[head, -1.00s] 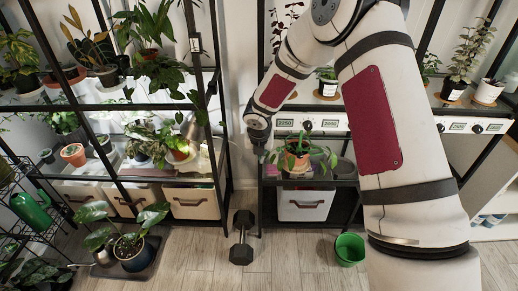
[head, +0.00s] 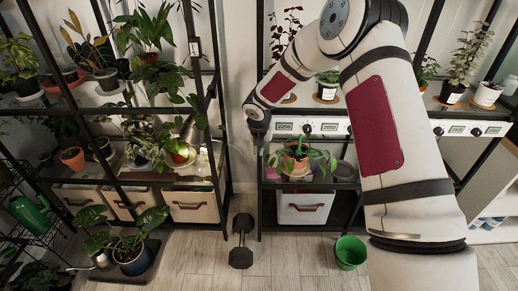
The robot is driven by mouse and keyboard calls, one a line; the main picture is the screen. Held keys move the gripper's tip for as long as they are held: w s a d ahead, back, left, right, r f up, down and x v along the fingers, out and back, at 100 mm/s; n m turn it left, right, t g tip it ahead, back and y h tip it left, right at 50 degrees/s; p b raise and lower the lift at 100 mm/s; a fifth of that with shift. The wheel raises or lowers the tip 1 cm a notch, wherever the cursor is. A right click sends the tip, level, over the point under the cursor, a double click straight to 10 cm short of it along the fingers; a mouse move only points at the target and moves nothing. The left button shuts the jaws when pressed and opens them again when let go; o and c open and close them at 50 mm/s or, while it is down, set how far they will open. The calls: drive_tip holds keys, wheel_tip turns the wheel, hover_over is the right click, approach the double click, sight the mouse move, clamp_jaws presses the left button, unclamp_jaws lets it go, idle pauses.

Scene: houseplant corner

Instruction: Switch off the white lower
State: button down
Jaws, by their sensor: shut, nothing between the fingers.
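A white panel (head: 360,127) with small displays and dark knobs runs along the front of the right rack, below its upper shelf. My gripper (head: 259,142) is at the left end of this panel, beside the black posts between the two racks. It is small and dark here, and appears shut with nothing in it. Whether it touches a control is hidden by my wrist. On the left rack, the lower shelf (head: 140,178) is now dim at the back. A lamp (head: 191,131) on that shelf still lights the area below it.
A potted plant (head: 297,160) stands just below and right of my gripper. A dumbbell (head: 241,240) and a green pot (head: 350,251) are on the floor. Upper-shelf pots stand above the panel. The floor between the dumbbell and the pot is clear.

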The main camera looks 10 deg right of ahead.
drive_tip(key=shift+r, duration=0.1)
drive_tip(key=shift+r+p, duration=0.5)
drive_tip(key=shift+r, duration=0.25)
